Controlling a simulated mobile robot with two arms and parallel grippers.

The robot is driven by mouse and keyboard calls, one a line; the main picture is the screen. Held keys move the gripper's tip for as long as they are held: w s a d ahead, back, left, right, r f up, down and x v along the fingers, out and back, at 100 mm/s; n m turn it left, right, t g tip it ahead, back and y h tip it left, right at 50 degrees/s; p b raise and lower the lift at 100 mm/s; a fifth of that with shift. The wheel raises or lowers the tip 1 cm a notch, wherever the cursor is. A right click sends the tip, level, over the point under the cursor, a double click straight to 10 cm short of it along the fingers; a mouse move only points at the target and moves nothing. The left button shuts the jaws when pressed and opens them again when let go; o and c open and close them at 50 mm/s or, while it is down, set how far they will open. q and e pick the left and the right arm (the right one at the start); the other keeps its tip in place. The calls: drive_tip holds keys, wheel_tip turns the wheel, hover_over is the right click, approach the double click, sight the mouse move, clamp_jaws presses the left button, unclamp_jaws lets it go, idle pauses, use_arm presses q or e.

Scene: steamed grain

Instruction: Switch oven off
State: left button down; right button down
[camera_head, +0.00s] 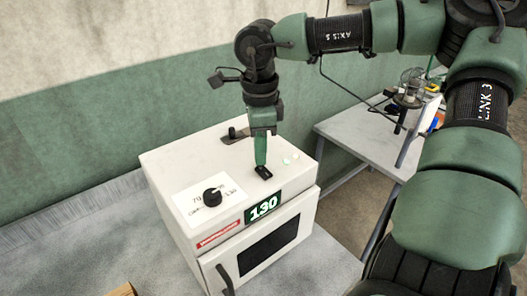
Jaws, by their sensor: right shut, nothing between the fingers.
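The oven (168,162) is a white box standing in the middle of the view. A black knob (212,197) sits on a white dial plate on top. A small black switch (263,173) is on the top near the front edge. My right gripper (261,160) points down from above, shut and empty, with its green fingertips at or just behind the switch. I cannot tell whether they touch it. My left gripper is out of view.
The oven door with a dark window (268,248) and black handle (226,280) appears closed. A black fitting (233,133) stands at the oven's back top. A grey side table (360,135) with lab items is at the right. The grey surface left of the oven is clear.

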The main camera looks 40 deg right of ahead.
sight(261, 168)
drive_tip(key=shift+f+b, duration=0.95)
idle(0.4)
drive_tip(key=shift+s, duration=0.1)
drive_tip(key=shift+w+r+p, duration=0.2)
drive_tip(key=shift+r+p, duration=0.3)
drive_tip(key=shift+r, duration=0.3)
drive_tip(key=shift+s+r+p, duration=0.1)
drive_tip(key=shift+r+p, duration=1.45)
drive_tip(key=shift+r, duration=1.2)
